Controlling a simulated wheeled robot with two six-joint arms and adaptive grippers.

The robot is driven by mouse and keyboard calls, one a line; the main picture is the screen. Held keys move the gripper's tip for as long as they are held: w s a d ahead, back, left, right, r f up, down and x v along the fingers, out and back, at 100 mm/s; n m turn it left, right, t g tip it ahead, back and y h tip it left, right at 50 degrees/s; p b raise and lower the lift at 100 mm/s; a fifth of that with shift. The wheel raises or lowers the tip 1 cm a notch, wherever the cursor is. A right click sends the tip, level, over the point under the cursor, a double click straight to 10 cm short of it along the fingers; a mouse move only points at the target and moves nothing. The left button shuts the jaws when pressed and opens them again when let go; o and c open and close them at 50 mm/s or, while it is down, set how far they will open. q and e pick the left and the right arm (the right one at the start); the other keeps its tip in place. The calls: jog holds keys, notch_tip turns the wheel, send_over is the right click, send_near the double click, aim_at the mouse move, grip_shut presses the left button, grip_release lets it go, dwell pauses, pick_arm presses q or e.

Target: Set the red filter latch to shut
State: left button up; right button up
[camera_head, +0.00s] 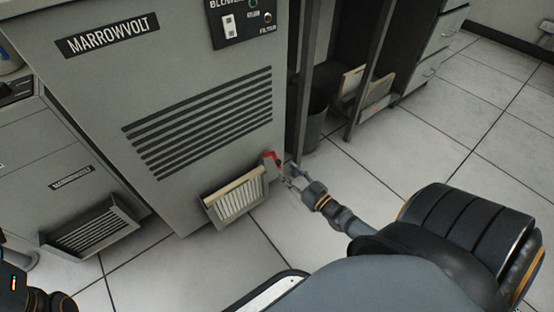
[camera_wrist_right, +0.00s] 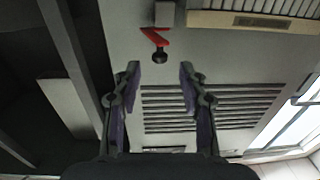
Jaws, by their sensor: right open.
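The red filter latch (camera_head: 271,157) is on the lower right of the grey MARROWVOLT cabinet (camera_head: 100,85), at the upper right corner of the pleated filter (camera_head: 236,200). In the right wrist view the latch (camera_wrist_right: 154,37) is a bent red lever with a dark round knob (camera_wrist_right: 160,56). My right gripper (camera_head: 285,178) is just to the right of the latch. In the right wrist view its fingers (camera_wrist_right: 160,75) are spread and empty, with the knob ahead of the gap between them, apart from both. My left gripper is out of view; only part of my left arm shows at lower left.
Slatted vents (camera_head: 200,122) lie above the filter, and a blower panel (camera_head: 241,20) is higher up. A dark bin (camera_head: 315,122) and an open rack with upright posts stand to the right. A low louvred tray (camera_head: 93,232) juts out at left. The tiled floor (camera_head: 440,130) at right is clear.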

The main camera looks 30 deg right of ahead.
aim_at(279, 161)
jog(key=w, duration=0.1)
jog(key=w+b, duration=0.1)
jog(key=w, duration=0.1)
jog(key=w+b, duration=0.1)
jog(key=w, duration=0.1)
jog(key=shift+a+f, duration=0.25)
jog(key=shift+a, duration=0.1)
jog(key=shift+w+r+b, duration=0.15)
jog(key=shift+w+b, duration=0.25)
jog(key=shift+w, duration=0.3)
grip_shut()
